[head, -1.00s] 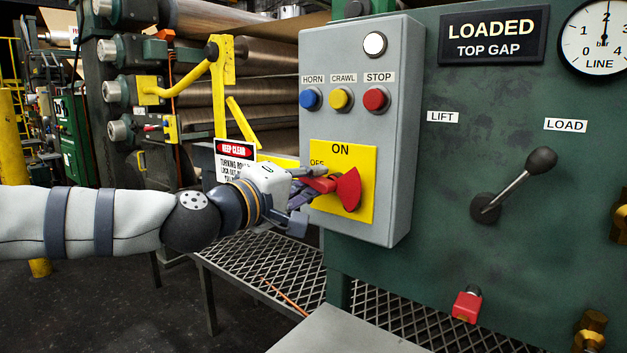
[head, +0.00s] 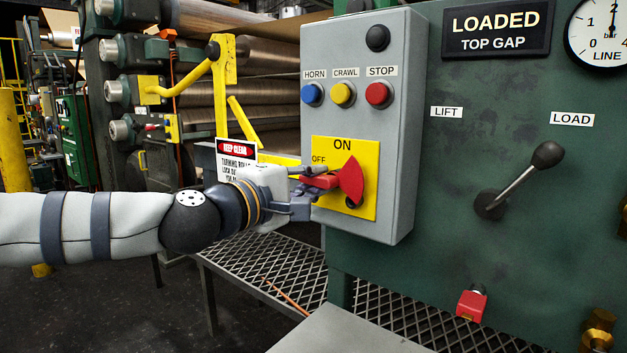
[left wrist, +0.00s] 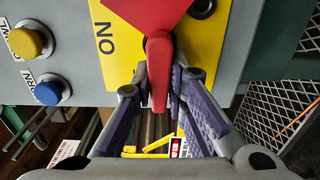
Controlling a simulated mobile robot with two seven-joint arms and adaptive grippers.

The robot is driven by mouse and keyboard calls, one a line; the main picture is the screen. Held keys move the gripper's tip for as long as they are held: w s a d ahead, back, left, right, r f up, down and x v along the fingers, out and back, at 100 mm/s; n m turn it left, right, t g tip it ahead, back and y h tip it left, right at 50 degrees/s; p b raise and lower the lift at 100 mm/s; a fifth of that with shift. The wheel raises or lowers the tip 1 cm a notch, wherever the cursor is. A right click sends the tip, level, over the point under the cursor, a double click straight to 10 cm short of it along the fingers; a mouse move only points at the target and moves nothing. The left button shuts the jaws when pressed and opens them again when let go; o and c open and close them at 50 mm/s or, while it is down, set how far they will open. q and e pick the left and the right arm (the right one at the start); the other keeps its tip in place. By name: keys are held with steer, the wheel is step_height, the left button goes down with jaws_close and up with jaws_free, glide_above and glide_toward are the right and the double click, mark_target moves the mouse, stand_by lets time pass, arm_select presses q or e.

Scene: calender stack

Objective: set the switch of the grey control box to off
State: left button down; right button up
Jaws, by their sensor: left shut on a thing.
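The grey control box (head: 360,50) is mounted on the green machine side. Its yellow switch plate (head: 367,207) carries the word ON at the top and OFF at the left. The red switch (head: 350,180) has its handle pointing left, close to level, just below the OFF label. My left gripper (head: 312,185) is shut on this handle from the left. In the left wrist view the red handle (left wrist: 159,70) lies between the two purple-padded fingers (left wrist: 160,98). The OFF label is hidden there. The round lamp (head: 377,38) on top of the box is dark. My right gripper is not in view.
Blue, yellow and red buttons (head: 377,94) sit above the switch plate. A lever with a black knob (head: 547,155) stands out on the green panel to the right. A yellow guard bar (head: 240,128) and keep-clear sign (head: 236,150) are behind my left gripper.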

arm_select(q)
steer(key=shift+d, duration=0.1)
steer(key=c, duration=1.6)
jaws_free()
steer(key=shift+o, duration=0.2)
steer(key=v, duration=1.2)
